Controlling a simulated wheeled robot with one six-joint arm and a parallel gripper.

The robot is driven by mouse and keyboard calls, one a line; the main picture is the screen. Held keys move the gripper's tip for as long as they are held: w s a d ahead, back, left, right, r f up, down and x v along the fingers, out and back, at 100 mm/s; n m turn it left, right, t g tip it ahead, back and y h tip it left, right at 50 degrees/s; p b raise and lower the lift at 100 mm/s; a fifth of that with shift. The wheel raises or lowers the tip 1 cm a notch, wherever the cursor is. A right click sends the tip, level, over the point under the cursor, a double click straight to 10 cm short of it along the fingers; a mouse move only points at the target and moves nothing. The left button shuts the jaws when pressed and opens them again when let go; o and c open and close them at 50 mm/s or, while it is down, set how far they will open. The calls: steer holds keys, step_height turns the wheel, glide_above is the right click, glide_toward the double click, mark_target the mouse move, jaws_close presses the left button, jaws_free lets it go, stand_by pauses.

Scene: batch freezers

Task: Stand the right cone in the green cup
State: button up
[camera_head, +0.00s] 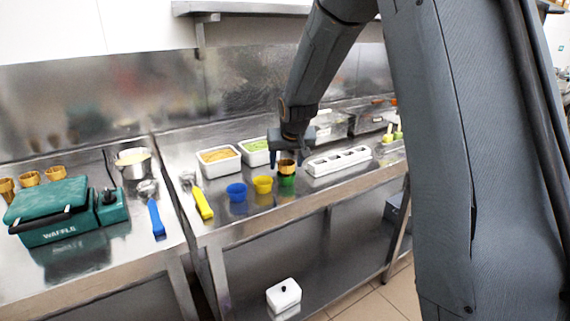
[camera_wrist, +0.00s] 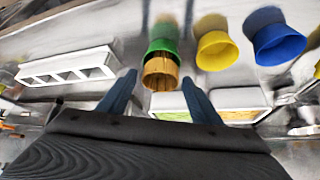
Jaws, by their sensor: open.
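The golden-brown waffle cone (camera_head: 287,168) stands upright in the green cup (camera_head: 287,181) on the steel counter, its lower part hidden by the cup. The cone (camera_wrist: 160,76) also shows in the wrist view, wide rim towards the camera, with the green cup (camera_wrist: 164,44) around its far end. My gripper (camera_head: 287,160) is open just above and around the cone's rim. In the wrist view its two fingers (camera_wrist: 159,80) are spread, one on each side of the cone, with visible gaps.
A yellow cup (camera_head: 263,185) and a blue cup (camera_head: 237,192) stand left of the green one. A white slotted holder (camera_head: 338,161) lies to the right; white tubs (camera_head: 219,162) stand behind. More cones (camera_head: 29,178) stand by the green waffle maker (camera_head: 68,226) at far left.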

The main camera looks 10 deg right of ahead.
steer(key=b+v, duration=0.1)
steer(key=v, duration=1)
steer(key=shift+s+r, duration=0.2)
steer(key=s+f+g, duration=0.2)
steer(key=s+f, duration=0.3)
steer(key=s, duration=0.4)
steer(key=s+f+g, duration=0.2)
steer(key=s+f, duration=0.4)
steer(key=s, duration=0.4)
steer(key=s+f+g, duration=0.2)
steer(key=s+f, duration=0.4)
steer(key=s, duration=0.4)
steer(key=shift+f+n, duration=0.25)
steer(key=shift+n, duration=0.05)
steer(key=shift+a, duration=0.1)
